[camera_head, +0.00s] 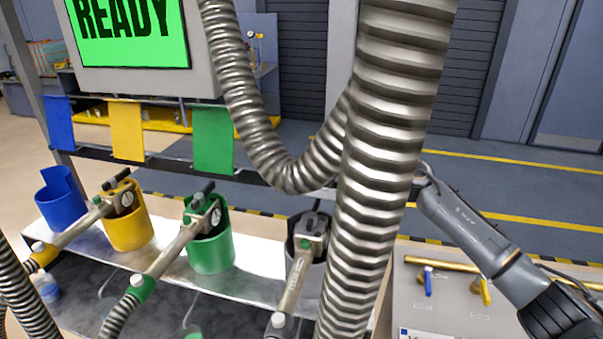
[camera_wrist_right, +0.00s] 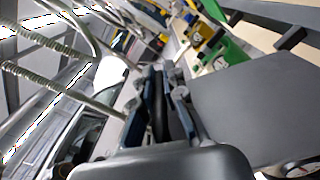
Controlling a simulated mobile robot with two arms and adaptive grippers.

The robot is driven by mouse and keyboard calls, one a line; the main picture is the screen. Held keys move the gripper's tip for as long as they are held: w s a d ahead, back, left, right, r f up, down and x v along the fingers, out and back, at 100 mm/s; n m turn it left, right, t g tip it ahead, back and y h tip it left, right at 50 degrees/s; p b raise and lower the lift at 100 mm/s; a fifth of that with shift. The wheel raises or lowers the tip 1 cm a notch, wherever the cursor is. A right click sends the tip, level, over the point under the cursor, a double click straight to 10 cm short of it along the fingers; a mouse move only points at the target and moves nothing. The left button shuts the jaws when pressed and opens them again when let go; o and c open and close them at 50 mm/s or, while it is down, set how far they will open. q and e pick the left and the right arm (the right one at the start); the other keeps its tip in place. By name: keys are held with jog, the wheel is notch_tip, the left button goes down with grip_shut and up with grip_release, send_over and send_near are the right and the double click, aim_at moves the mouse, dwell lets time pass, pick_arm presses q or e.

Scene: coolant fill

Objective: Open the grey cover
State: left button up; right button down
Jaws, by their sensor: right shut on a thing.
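A large flat grey panel, which looks like the grey cover (camera_wrist_right: 248,100), fills the right of the right wrist view. In the head view the place right of the green flap is hidden by the thick metal hose. My right gripper (camera_wrist_right: 160,100) is shut on a dark, narrow part beside the grey panel, which I take to be the cover's edge or handle; the contact is partly hidden. In the head view my right arm comes in from the right, and its gripper is hidden behind the hose. My left gripper is not in view.
Blue (camera_head: 60,122), yellow (camera_head: 127,130) and green (camera_head: 213,140) flaps hang below the READY screen (camera_head: 128,32). Nozzles stand in the yellow (camera_head: 128,232), green (camera_head: 208,255) and dark grey holders. A thick hose (camera_head: 385,150) crosses the middle. Valves (camera_head: 428,282) are at right.

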dwell(0.3)
jog(key=c, duration=1.4)
grip_release()
jog(key=v, duration=1.2)
